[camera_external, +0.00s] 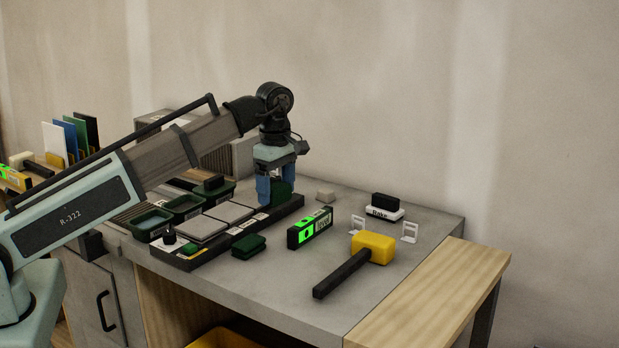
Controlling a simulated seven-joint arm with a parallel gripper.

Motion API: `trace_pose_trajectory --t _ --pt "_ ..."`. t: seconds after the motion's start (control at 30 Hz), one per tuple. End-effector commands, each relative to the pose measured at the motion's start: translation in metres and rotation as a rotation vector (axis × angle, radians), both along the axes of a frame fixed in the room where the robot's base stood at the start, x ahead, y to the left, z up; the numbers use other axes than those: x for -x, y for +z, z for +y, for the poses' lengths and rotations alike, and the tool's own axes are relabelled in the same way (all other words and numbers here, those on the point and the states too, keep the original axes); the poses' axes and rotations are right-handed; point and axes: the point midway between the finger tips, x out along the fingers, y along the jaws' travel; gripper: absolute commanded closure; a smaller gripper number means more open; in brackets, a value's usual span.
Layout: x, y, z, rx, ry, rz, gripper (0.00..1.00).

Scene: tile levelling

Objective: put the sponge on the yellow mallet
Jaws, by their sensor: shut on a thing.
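The yellow mallet (373,248) lies on the grey bench top at the right, its black handle pointing toward the front left. My gripper (277,192) points down over the back end of the black tray, left of the mallet and apart from it. Its blue fingers are shut on a dark green block (281,188), partly hidden by them. Another dark green block (249,246) lies on the bench in front of the tray. A small beige block (326,195) lies behind. I cannot tell for certain which block is the sponge.
The black tray (288,212) holds grey tiles (229,212). A green-lit level (310,229) stands between tray and mallet. White clips (409,232) and a white block with a black top (385,210) stand behind the mallet. Green bins (183,204) are at left.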

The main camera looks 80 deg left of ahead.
Motion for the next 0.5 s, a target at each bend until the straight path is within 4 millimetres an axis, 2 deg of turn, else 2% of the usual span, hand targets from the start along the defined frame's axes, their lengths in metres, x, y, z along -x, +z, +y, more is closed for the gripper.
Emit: trace_pose_trajectory --t 0.17,0.5 --pt "-0.017 0.003 -0.047 -0.001 -0.075 -0.002 0.51" --pt "-0.069 0.018 -0.142 -0.001 -0.227 -0.007 0.51"
